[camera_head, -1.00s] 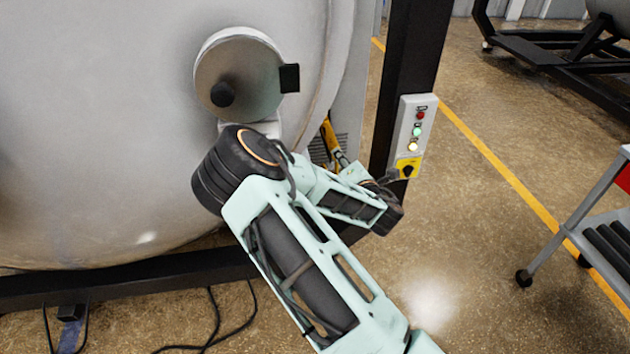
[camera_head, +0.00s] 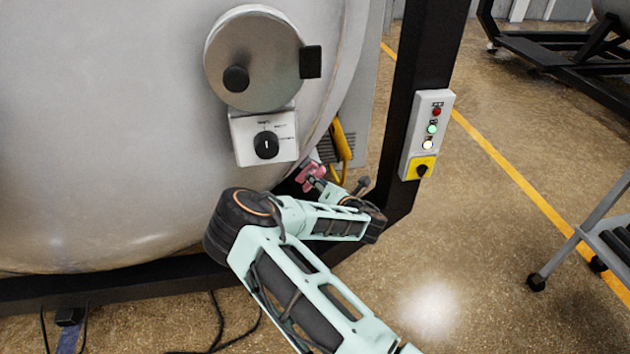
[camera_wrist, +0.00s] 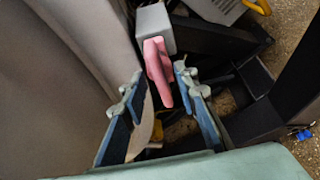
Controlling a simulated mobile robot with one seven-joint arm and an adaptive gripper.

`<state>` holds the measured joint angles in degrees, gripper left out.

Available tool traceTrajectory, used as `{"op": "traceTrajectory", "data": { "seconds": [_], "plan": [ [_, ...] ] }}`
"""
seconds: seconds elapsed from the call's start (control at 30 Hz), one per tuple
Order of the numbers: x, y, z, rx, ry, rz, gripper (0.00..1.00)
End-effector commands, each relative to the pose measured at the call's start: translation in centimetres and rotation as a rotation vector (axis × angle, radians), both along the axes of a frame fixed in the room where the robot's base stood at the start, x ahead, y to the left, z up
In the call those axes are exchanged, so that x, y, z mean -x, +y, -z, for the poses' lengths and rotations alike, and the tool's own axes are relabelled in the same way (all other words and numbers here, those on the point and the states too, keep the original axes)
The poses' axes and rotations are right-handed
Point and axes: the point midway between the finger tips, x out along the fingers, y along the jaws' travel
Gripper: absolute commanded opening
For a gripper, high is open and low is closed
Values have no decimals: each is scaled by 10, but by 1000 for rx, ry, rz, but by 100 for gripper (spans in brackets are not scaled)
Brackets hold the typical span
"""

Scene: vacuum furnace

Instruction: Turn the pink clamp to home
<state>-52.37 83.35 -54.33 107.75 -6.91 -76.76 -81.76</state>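The pink clamp (camera_head: 310,175) sits low at the right edge of the furnace door, partly hidden by my arm in the head view. In the wrist view the pink clamp (camera_wrist: 158,72) is a flat bar hanging from a grey block (camera_wrist: 154,25). My gripper (camera_wrist: 160,84) is open, with one blue-padded finger on each side of the clamp's lower end in the picture. I see gaps between the clamp and both fingers. I cannot tell how deep the clamp lies between them. In the head view my gripper is small and partly hidden beside the clamp.
A round grey cover (camera_head: 256,60) and a white box with a black knob (camera_head: 266,144) are on the door above my arm. A black post (camera_head: 428,70) carries a button panel (camera_head: 428,130) at right. A yellow handle (camera_head: 341,145) is behind the clamp.

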Motion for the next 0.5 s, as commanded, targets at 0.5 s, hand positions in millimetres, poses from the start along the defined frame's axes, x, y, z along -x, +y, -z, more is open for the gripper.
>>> {"op": "traceTrajectory", "data": {
  "seconds": [0.5],
  "plan": [
    [-17,9,6,-1,0,2,28]
  ]
}}
